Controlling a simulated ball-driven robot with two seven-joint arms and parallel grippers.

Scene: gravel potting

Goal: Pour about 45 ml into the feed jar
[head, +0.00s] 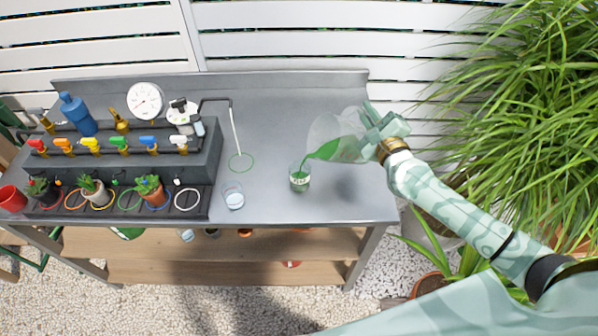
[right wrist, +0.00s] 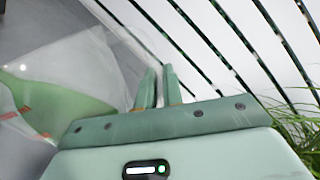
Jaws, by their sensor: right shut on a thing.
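A clear jug (head: 336,132) with green liquid in it is tilted steeply to the left above the grey bench. My right gripper (head: 378,128) is shut on the jug at its right side. The jug and its green liquid also show in the right wrist view (right wrist: 75,62), beside the gripper fingers (right wrist: 158,88). The small clear feed jar (head: 299,179) stands upright on the bench below the jug's lip. Green liquid runs from the lip toward the jar, and green shows inside it. The exact level is too small to read. My left gripper is out of view.
Left of the feed jar stands a clear glass (head: 233,196), with a green ring (head: 241,162) behind it under a thin spout. A dark rack (head: 120,160) with coloured taps and potted plants fills the bench's left. Bare bench (head: 280,110) lies behind the jar.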

